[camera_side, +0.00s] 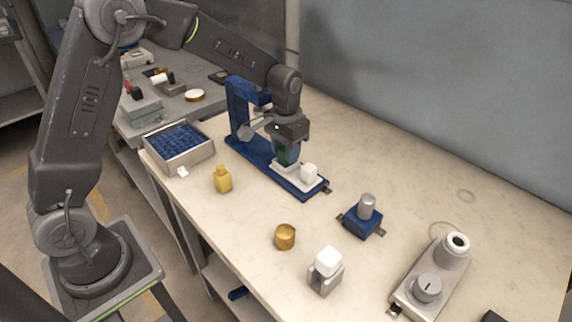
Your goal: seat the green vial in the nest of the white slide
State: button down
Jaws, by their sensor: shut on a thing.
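My gripper (288,142) points down over the blue fixture and is shut on the green vial (287,156). The vial is upright, and its upper part is hidden by my gripper. The white slide (287,168) lies on the blue base, with a white block (309,173) at its near right end. The vial's lower end is at or just above the slide, behind that block. I cannot tell whether it is in the nest, which is hidden.
The blue fixture's upright (238,112) stands just left of my gripper. A yellow bottle (222,179), a brass cup (285,236), a blue block with a grey peg (363,217) and a metal tray (180,160) surround it. The table's right back is mostly clear.

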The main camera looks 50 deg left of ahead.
jog(key=shift+f, duration=0.35)
dwell(0.4)
jog(key=c, duration=0.7)
grip_release()
jog(key=shift+o, duration=0.2)
